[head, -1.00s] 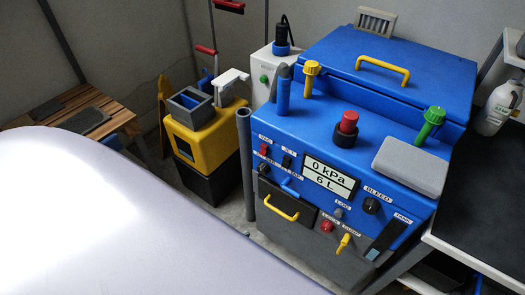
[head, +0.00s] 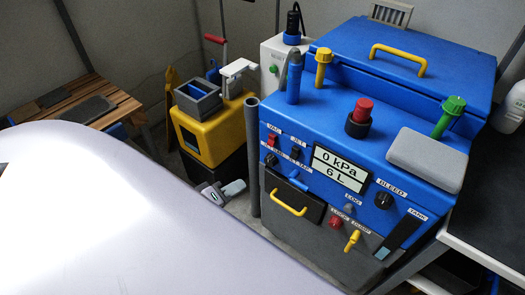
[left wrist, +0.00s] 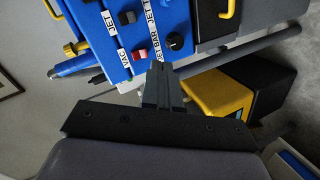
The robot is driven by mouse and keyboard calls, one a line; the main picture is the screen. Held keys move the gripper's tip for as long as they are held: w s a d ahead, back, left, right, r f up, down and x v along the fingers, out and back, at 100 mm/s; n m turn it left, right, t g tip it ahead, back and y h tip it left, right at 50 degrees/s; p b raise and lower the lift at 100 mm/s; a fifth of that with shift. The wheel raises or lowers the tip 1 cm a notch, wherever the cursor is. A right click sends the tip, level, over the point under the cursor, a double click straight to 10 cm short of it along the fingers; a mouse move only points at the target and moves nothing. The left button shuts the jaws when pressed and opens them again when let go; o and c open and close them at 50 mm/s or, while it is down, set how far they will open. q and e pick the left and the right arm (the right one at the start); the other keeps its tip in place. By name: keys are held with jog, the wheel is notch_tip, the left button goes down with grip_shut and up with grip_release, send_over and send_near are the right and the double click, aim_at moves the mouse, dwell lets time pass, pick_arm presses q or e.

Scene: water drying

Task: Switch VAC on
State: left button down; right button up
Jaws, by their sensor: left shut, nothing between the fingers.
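The VAC switch (head: 271,141) is a small red rocker under the VAC label, at the upper left of the blue machine's front panel. It also shows in the left wrist view (left wrist: 140,54), close to my fingertips. I cannot tell its on or off position. My right gripper is not in view.
The black JET switch (head: 295,153) sits right of VAC, with a black knob (left wrist: 175,41) nearby. The display (head: 340,168) reads 0 kPa, 6 L. A grey post (head: 254,155) and a yellow bucket (head: 207,140) stand left of the machine. A yellow handle (head: 288,203) protrudes below.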

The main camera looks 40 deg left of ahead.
aim_at(269, 144)
pick_arm(q)
jog(key=a+n, duration=0.1)
jog(key=w+a+r+n+t, duration=0.1)
jog(key=n, duration=0.1)
jog(key=a+r+n+b, duration=0.1)
jog(key=n, duration=0.1)
jog(key=shift+w+a+r, duration=0.2)
jog(key=shift+w+a, duration=0.1)
jog(key=shift+w, duration=0.05)
jog(key=b+x, duration=0.1)
jog(key=x, duration=1.1)
jog(key=shift+w+a+r, duration=0.1)
jog(key=shift+w+a, duration=0.05)
jog(key=shift+w, duration=0.9)
